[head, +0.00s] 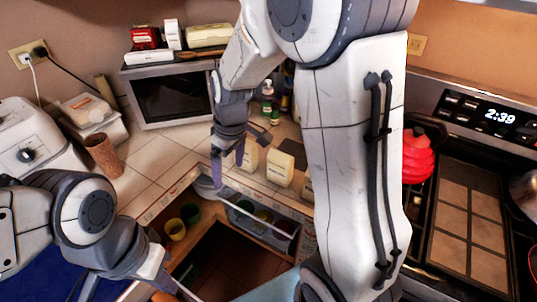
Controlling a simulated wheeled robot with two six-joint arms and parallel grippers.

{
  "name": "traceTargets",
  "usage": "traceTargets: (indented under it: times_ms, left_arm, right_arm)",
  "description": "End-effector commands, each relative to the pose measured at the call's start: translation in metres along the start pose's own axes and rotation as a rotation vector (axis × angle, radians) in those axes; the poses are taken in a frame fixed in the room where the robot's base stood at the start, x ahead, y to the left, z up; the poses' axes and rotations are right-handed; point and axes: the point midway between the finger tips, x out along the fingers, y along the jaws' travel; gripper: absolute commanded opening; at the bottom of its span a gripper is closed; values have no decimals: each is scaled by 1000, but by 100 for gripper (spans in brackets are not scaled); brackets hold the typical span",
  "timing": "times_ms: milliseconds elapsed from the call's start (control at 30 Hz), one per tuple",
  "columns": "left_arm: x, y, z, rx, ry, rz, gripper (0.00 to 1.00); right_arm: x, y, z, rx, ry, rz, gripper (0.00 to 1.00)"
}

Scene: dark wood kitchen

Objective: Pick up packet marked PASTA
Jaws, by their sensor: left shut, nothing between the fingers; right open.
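Several cream packets stand on the tiled counter at the centre: one packet (248,159) beside my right gripper, a second packet (280,169) to its right, and a third packet (307,187) partly hidden by my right arm. Their print is too small to read, so I cannot tell which is marked PASTA. My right gripper (228,165) is open, pointing down, just left of the first packet, with nothing seen between its fingers. My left gripper (170,284) is shut and empty at the lower left, by the open drawer or cabinet.
A microwave (174,96) with items on top stands at the back. A brown cup (103,155) is at left. Green bottles (267,104) stand behind the packets. Below the counter edge is an open compartment with cups (175,229). A red kettle (417,157) and stove are at right.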

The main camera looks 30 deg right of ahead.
Motion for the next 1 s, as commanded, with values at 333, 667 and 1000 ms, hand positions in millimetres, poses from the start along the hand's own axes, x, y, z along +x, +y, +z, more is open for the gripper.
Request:
traceTargets:
  times_ms: [333,667,1000]
  left_arm:
    - [-16,1,-1,-1,0,0,0]
    - [-30,2,-2,1,0,0,0]
    - [-46,3,-2,3,0,0,0]
  right_arm:
    - [44,200,53,49,31,51,98]
    - [87,219,64,46,31,57,98]
    - [113,220,58,46,30,56,98]
